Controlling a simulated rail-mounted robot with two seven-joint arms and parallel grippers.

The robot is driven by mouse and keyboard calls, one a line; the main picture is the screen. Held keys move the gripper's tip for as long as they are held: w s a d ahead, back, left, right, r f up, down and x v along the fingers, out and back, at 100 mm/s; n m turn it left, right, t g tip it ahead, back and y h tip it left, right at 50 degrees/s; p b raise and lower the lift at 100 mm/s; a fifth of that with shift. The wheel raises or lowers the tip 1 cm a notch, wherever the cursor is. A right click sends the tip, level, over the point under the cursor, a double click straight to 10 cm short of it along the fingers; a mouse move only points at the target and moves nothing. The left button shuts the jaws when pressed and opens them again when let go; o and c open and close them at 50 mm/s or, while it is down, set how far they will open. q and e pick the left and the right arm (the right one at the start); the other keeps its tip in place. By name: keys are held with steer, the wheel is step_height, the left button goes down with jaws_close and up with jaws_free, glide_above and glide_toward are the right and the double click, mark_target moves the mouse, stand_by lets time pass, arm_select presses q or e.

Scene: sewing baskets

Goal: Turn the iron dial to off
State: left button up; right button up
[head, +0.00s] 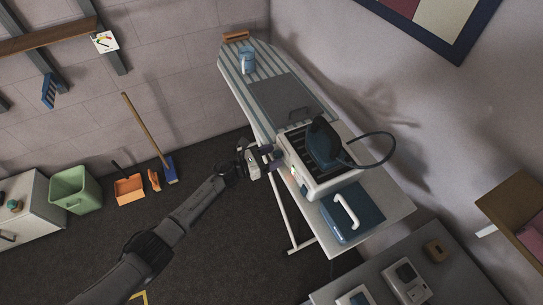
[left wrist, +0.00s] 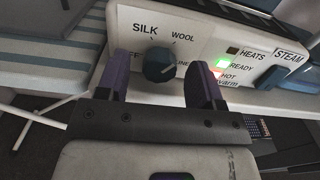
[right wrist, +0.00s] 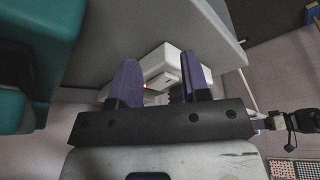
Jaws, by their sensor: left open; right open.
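The blue-grey dial (left wrist: 159,64) is on the white front panel of the iron station, between the SILK and WOOL labels; other labels are partly hidden, and I cannot read its pointer surely. My left gripper (left wrist: 160,82) is open, with its purple fingers on either side of the dial; I cannot tell whether they touch it. The head view shows the white iron station (head: 327,185) on the ironing board, with a dark blue iron (head: 322,146) on top. My right gripper (right wrist: 160,82) is open and empty in the right wrist view.
A green READY light (left wrist: 221,63) glows near a reddish HOT light. A blue box (head: 352,212) with a white handle lies beside the station. A blue cup (head: 246,61) stands up the board (head: 236,72).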

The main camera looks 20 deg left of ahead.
arm_select(q)
steer(key=shift+c, duration=0.3)
steer(key=c, duration=0.9)
arm_select(e)
steer(key=shift+d, duration=0.15)
arm_select(q)
steer(key=shift+o, duration=0.2)
arm_select(e)
steer(key=shift+f, duration=0.1)
